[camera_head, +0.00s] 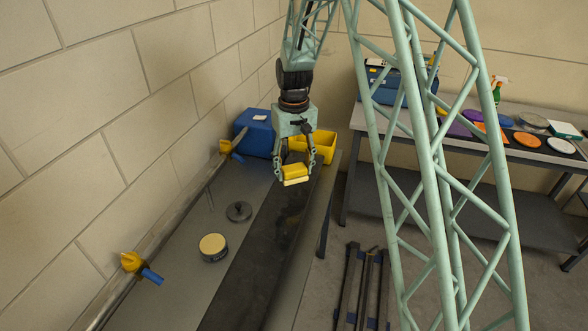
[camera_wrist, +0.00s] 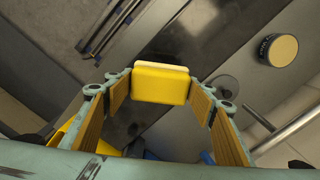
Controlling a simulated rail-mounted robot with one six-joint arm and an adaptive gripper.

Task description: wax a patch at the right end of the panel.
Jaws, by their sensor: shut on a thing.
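My gripper (camera_head: 298,164) is shut on a yellow applicator block (camera_head: 295,172) with a paler face pointing down. The block also shows between the fingers in the wrist view (camera_wrist: 161,86). It is above the far end of the long dark panel (camera_head: 262,250); I cannot tell whether it touches. The panel lies lengthwise on the grey bench. An open round tin with a pale yellow fill (camera_head: 213,246) stands left of the panel, and shows at upper right in the wrist view (camera_wrist: 279,50). Its dark lid (camera_head: 239,211) lies just beyond it.
A blue box (camera_head: 255,133) and a yellow bin (camera_head: 318,148) stand behind my gripper. Yellow-and-blue clamps (camera_head: 133,263) sit along a rail by the wall. A side table (camera_head: 455,155) at right holds coloured pads and a spray bottle (camera_head: 497,91). A dark rack (camera_head: 360,285) stands on the floor.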

